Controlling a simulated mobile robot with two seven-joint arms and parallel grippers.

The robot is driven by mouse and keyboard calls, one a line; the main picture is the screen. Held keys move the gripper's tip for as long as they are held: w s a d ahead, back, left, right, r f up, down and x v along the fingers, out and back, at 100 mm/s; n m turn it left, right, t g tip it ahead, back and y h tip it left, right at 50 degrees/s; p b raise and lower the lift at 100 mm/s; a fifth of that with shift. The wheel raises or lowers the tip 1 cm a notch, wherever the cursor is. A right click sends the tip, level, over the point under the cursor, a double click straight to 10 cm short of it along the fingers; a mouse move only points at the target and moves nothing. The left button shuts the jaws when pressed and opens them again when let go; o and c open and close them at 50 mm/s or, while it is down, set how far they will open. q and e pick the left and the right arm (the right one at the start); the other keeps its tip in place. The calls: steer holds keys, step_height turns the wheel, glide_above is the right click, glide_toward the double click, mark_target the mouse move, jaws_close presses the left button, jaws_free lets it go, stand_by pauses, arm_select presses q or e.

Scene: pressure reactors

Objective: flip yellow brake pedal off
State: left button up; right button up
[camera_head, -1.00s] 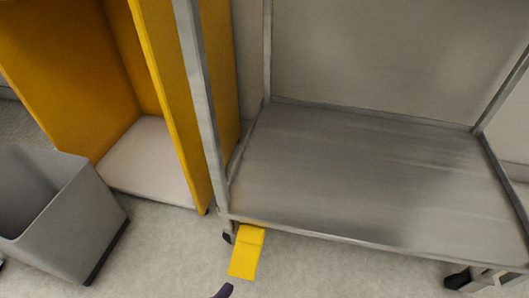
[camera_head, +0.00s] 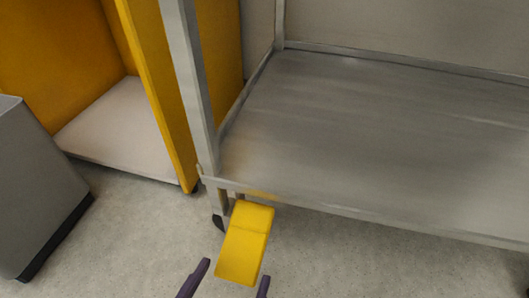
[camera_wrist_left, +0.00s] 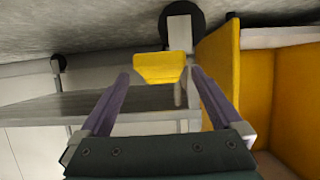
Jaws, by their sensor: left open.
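The yellow brake pedal (camera_head: 245,243) sticks out at the caster under the left front corner of the metal cart. It slopes down toward me, just above the floor. My left gripper (camera_head: 235,271) is open, with its two purple fingers one on each side of the pedal's near end in the head view. In the left wrist view the pedal (camera_wrist_left: 158,68) shows between and beyond the open fingertips (camera_wrist_left: 160,74). I cannot tell whether they touch it. Most of the caster is hidden behind the pedal. My right gripper is not in view.
The cart's lower metal shelf (camera_head: 370,140) and its left upright post (camera_head: 190,85) stand above and behind the pedal. A yellow cabinet (camera_head: 160,90) is close on the left, with a grey bin (camera_head: 35,190) farther left. Floor in front is clear.

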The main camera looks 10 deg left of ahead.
mark_target(238, 264)
arm_select(q)
steer(key=b+x, duration=0.1)
steer(key=x, duration=0.3)
steer(key=shift+w+b, duration=0.15)
steer(key=shift+b, duration=0.15)
steer(key=shift+r, duration=0.1)
jaws_close()
stand_by(0.5)
